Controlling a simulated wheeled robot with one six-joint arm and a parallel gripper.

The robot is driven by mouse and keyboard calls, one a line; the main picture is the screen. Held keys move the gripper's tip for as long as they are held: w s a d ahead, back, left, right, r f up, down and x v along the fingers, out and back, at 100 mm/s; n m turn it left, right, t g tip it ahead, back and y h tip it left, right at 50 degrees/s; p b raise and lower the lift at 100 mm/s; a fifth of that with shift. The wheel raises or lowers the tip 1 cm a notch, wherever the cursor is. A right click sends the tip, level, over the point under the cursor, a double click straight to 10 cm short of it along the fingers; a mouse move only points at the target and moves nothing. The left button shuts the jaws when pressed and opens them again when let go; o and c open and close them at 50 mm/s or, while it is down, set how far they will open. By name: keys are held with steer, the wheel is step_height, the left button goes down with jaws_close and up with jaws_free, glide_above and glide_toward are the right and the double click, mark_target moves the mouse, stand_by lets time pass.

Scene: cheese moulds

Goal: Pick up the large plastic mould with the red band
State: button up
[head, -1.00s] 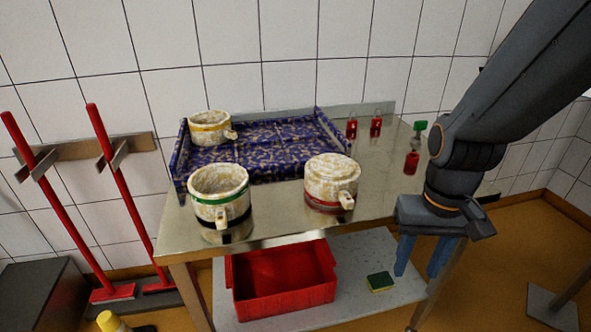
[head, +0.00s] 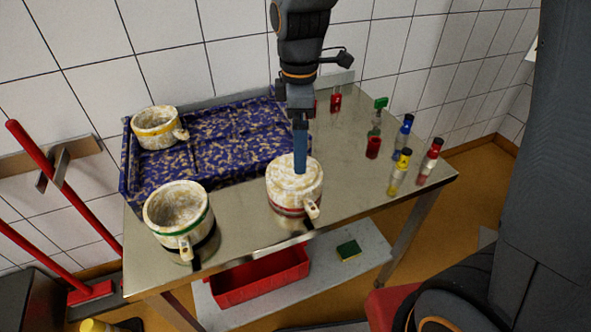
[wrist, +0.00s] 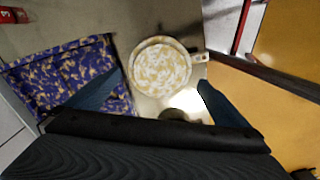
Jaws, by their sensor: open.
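The mould with the red band (head: 292,196) stands on the steel table near its front edge, to the right of the green-banded mould. It is mottled cream, its top looks closed, and its short handle points to the front right. My gripper (head: 300,168) points down over it, with blue fingers. In the head view one finger overlaps the mould's top, and contact cannot be told. In the wrist view the round mottled top (wrist: 160,68) lies between the two spread fingers, a little beyond them. The gripper is open and holds nothing.
The green-banded open mould (head: 178,212) stands at the front left. A yellow-banded mould (head: 155,127) sits in the purple patterned tray (head: 128,190) behind. Several small bottles stand on the right, including a yellow one (head: 398,175). A red crate (head: 262,276) is on the shelf below.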

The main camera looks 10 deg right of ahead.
mark_target(298, 188)
steer(key=shift+s+f+p, duration=0.1)
steer(key=shift+f+p, duration=0.9)
steer(key=shift+f, duration=2.3)
steer(key=shift+c, duration=0.3)
steer(key=c, duration=1.5)
